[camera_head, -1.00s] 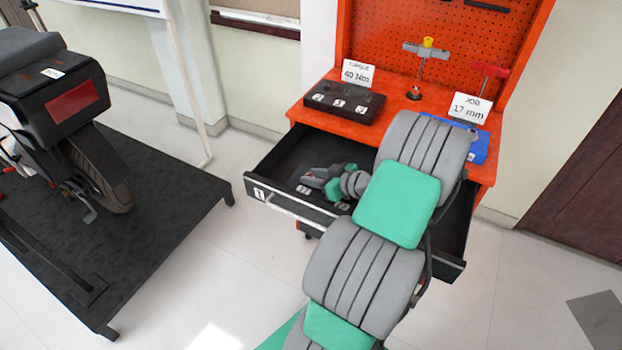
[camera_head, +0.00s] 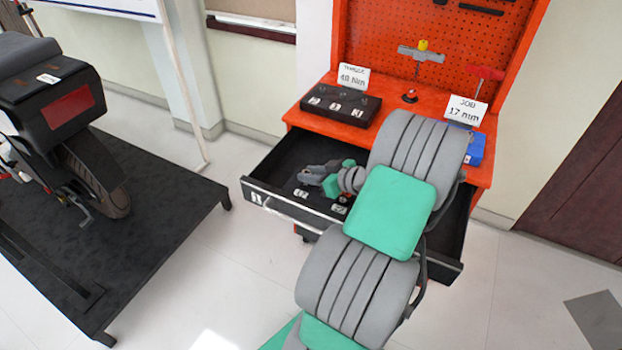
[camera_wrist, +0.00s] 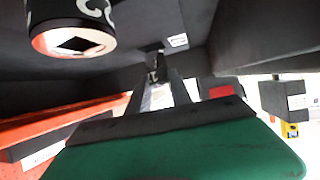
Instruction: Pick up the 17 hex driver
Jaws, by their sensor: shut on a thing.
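My gripper (camera_head: 304,174) is over the left part of the open drawer (camera_head: 277,157). In the wrist view its fingers (camera_wrist: 157,80) are closed on a small dark piece (camera_wrist: 154,73) with a pale mark, which looks like the hex driver. Its number is not readable, and the fingers hide much of it. In the head view the held piece is too small to make out.
The drawer holds small number labels (camera_head: 340,209). A motorcycle (camera_head: 62,105) stands at left.

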